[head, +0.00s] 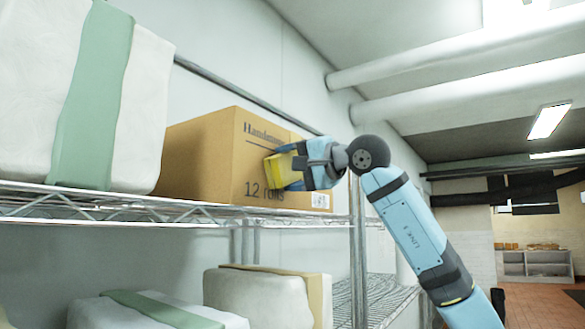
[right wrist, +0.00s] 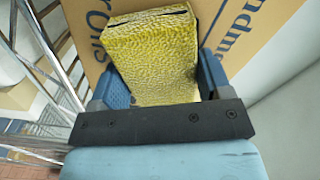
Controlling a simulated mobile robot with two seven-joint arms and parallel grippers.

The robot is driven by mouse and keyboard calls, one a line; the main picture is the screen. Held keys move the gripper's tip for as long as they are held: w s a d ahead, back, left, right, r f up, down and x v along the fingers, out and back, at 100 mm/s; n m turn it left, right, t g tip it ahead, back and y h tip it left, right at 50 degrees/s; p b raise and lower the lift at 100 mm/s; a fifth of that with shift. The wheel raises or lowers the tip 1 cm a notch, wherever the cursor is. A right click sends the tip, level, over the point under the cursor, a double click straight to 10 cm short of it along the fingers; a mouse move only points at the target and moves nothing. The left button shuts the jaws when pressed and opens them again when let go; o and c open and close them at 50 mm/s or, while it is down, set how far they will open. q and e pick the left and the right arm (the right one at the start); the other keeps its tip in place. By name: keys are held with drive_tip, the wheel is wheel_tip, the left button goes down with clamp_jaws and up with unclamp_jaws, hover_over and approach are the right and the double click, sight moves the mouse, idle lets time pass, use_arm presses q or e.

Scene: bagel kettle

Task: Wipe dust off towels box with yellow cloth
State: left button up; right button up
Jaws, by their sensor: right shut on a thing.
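The towels box (head: 205,145) is a brown cardboard box with dark printing, including "12 rolls", on the upper wire shelf. Its printed face (right wrist: 240,45) also fills much of the right wrist view. My right gripper (head: 290,167) is shut on the yellow cloth (head: 279,170), a folded, block-like yellow pad. The cloth (right wrist: 152,55) shows between the two blue fingers in the right wrist view, held at the box's front face; whether it touches the face I cannot tell. No dust can be made out on the box. My left gripper is not in view.
A white bundle with a green band (head: 90,95) stands left of the box on the wire shelf (head: 110,208). More wrapped bundles (head: 262,297) sit below. A metal shelf post (head: 357,245) rises close to my right arm. Open room lies to the right.

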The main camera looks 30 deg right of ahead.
drive_tip(key=shift+s, duration=0.1)
drive_tip(key=shift+b+v, duration=0.55)
drive_tip(key=shift+v, duration=2.3)
drive_tip(key=v, duration=0.3)
